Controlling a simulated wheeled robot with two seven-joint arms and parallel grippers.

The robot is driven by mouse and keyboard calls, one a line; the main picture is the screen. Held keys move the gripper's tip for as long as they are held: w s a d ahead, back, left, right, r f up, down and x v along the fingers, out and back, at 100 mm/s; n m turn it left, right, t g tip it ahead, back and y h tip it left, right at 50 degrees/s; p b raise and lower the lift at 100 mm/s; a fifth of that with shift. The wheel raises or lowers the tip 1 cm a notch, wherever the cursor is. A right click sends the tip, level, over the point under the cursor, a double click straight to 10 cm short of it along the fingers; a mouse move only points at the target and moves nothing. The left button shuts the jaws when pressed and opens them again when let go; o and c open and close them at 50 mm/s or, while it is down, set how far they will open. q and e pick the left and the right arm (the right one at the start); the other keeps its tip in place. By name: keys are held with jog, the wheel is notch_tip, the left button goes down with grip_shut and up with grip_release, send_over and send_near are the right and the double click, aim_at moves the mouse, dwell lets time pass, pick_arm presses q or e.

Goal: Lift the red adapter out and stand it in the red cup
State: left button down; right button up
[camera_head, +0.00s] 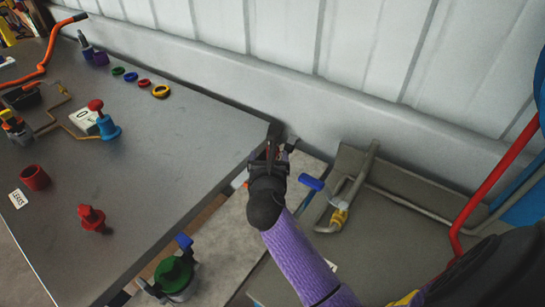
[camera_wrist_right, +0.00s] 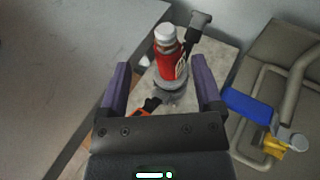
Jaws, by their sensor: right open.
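A red piece with a white top (camera_wrist_right: 167,48), which looks like the red adapter, stands upright in a grey round fitting on a light block in the right wrist view. My right gripper (camera_wrist_right: 160,75) is open, its two purple-sided fingers apart on either side of the view below the red piece. In the head view the right gripper (camera_head: 271,153) is over the light block past the table's right edge and hides most of the red piece. The red cup (camera_head: 36,177) stands on the table at the left, its open top up. My left gripper is not in view.
Coloured rings (camera_head: 160,91) and a blue valve (camera_head: 108,128) are further back. A green-topped vessel (camera_head: 174,274) is at the front. The table's middle is clear.

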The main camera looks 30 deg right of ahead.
jog(key=b+x, duration=0.1)
jog(key=x, duration=0.1)
jog(key=b+x, duration=0.1)
jog(key=x, duration=0.1)
jog(key=f+b+x, duration=0.1)
jog(key=x, duration=0.1)
jog(key=shift+s+d, duration=0.25)
jog(key=shift+s, duration=0.05)
jog(key=shift+w+d, duration=0.15)
jog(key=shift+w, duration=0.1)
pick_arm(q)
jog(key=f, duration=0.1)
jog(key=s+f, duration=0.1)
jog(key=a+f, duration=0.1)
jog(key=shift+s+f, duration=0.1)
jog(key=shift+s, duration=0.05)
pick_arm(e)
jog(key=shift+r, duration=0.2)
grip_shut()
